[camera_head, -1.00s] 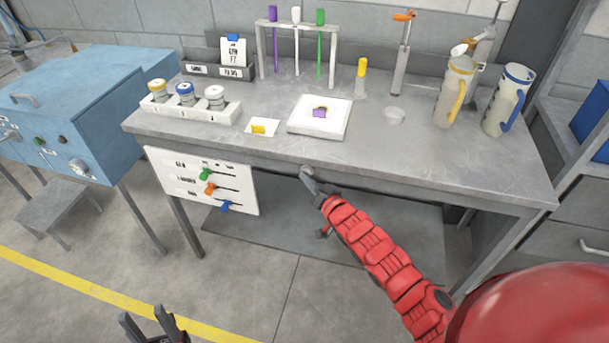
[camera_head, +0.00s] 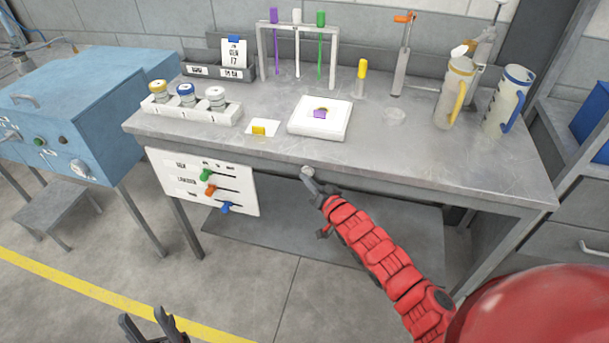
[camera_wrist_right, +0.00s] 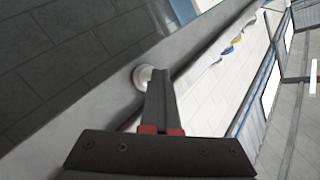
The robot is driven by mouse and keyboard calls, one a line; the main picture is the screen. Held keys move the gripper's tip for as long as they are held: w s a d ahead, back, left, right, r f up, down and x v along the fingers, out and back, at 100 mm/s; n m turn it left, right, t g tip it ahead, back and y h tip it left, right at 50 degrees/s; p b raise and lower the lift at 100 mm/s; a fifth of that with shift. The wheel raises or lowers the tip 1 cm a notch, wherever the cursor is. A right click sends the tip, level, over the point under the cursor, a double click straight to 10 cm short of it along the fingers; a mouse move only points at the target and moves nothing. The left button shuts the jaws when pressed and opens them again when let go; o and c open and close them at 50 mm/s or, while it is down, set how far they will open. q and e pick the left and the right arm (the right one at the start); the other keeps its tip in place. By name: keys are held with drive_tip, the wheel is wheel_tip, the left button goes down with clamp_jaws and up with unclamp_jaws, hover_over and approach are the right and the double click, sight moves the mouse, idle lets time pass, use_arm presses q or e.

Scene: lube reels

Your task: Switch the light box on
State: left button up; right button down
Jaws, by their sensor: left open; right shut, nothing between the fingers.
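The light box (camera_head: 320,131) is a flat white slab on the grey workbench, with a small purple and yellow piece on its top. A round pale button (camera_head: 307,171) sits on the bench's front edge below it; in the right wrist view it is a pale disc (camera_wrist_right: 142,76). My right gripper (camera_head: 311,180) is shut and empty, its fingertips at the button and partly covering it; I cannot tell whether they touch. In the right wrist view the shut fingers (camera_wrist_right: 159,78) end just beside the disc. My left gripper (camera_head: 146,318) is open and empty, low over the floor.
A white panel (camera_head: 240,180) with green, orange and blue sliders hangs under the bench's left front. A jar rack (camera_head: 190,112), tube stand (camera_head: 258,45) and jugs (camera_head: 455,95) stand on the bench. A blue cabinet (camera_head: 90,110) is at left.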

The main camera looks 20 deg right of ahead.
drive_tip(key=s+a+p, duration=0.2)
drive_tip(key=s, duration=0.1)
drive_tip(key=s+a+p, duration=0.1)
drive_tip(key=p, duration=0.1)
drive_tip(key=shift+s, duration=0.3)
drive_tip(key=shift+f, duration=0.1)
